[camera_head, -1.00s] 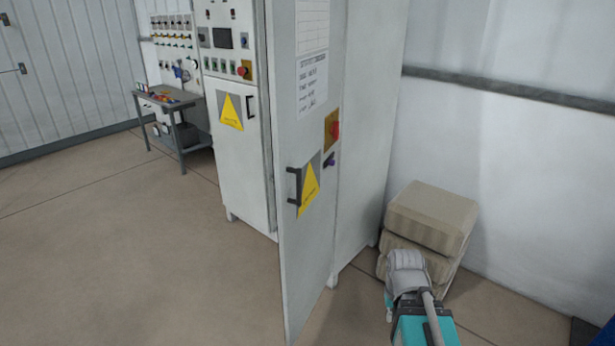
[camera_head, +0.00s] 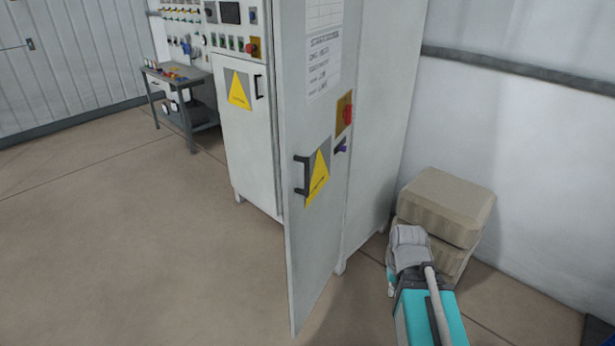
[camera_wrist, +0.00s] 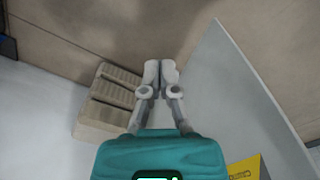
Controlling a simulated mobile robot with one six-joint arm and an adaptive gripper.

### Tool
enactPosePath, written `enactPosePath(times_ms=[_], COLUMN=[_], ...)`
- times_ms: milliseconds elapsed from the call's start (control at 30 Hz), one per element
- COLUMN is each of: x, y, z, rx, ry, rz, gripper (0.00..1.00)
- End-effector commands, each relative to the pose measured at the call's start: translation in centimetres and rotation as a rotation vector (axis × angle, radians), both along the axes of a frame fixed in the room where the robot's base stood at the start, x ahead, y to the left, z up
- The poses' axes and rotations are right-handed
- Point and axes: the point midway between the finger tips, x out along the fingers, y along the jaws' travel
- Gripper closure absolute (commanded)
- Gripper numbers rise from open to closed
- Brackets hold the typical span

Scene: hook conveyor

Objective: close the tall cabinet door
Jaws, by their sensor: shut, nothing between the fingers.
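The tall cabinet door (camera_head: 310,235) stands open in the middle of the head view, swung out from the cabinet's pale side wall (camera_head: 375,150). It bears a dark handle (camera_head: 301,175), a yellow triangle label (camera_head: 318,178) and a red switch (camera_head: 347,114). My gripper (camera_head: 408,240) is at the lower right, right of the door and apparently apart from it. In the wrist view my gripper (camera_wrist: 160,72) has its fingers together and empty. A pale panel (camera_wrist: 225,95) with a yellow patch (camera_wrist: 245,168) shows on its right there.
Stacked tan sacks (camera_head: 440,210) lie by the wall beyond my gripper; they also show left of it in the wrist view (camera_wrist: 105,105). A control cabinet (camera_head: 245,150) stands left of the door and a workbench (camera_head: 180,80) further back. The floor at left is clear.

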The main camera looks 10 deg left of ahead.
Motion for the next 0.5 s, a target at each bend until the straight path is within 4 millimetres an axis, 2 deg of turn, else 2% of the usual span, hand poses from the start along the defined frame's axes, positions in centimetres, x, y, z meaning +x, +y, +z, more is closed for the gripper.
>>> enactPosePath(times_ms=[200, 367, 500], x=[0.8, 2.4, 4.8], y=[0.7, 3.2, 5.5], z=[-0.1, -0.3, -0.1], rx=[0.041, 0.147, 0.296], ry=[-0.009, -0.028, -0.058], rz=[-0.002, -0.003, -0.017], gripper=[1.0, 1.0, 1.0])
